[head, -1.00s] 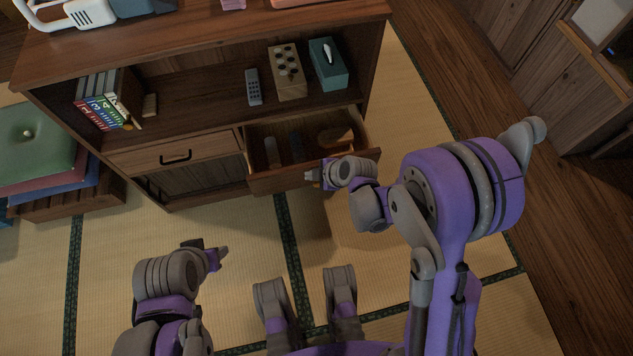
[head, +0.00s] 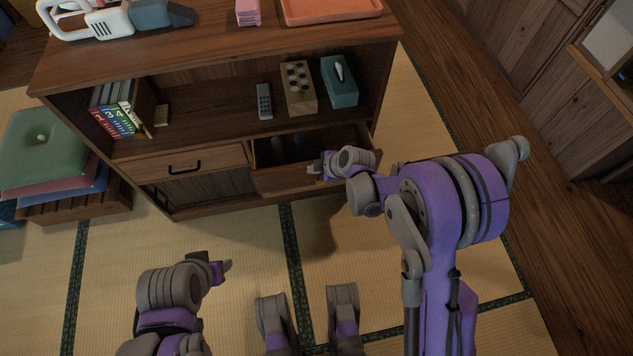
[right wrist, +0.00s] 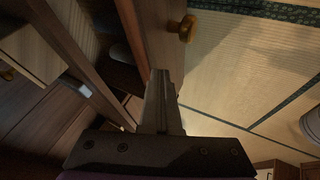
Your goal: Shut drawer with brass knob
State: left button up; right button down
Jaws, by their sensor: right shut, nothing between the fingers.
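The right-hand drawer (head: 282,180) of the wooden cabinet stands partly open in the head view. Its brass knob (right wrist: 187,27) shows on the drawer front (right wrist: 158,35) in the right wrist view; I cannot make it out in the head view. My right gripper (head: 314,169) is shut and empty, at the drawer front. In the right wrist view its fingertips (right wrist: 163,75) are close against the front panel's edge, away from the knob; contact is hard to tell. My left gripper (head: 228,265) is low over the tatami, away from the cabinet; its jaws are unclear.
The neighbouring drawer with a dark handle (head: 184,167) is shut. The shelf above holds books (head: 120,110), a remote (head: 264,101), a box with dark spots (head: 298,88) and a teal tissue box (head: 340,82). Stacked cushions (head: 45,150) stand at left. The tatami in front is clear.

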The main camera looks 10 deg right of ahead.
jog(key=w, duration=0.9)
jog(key=shift+w+a, duration=0.2)
jog(key=shift+w, duration=0.15)
jog(key=shift+s, duration=0.1)
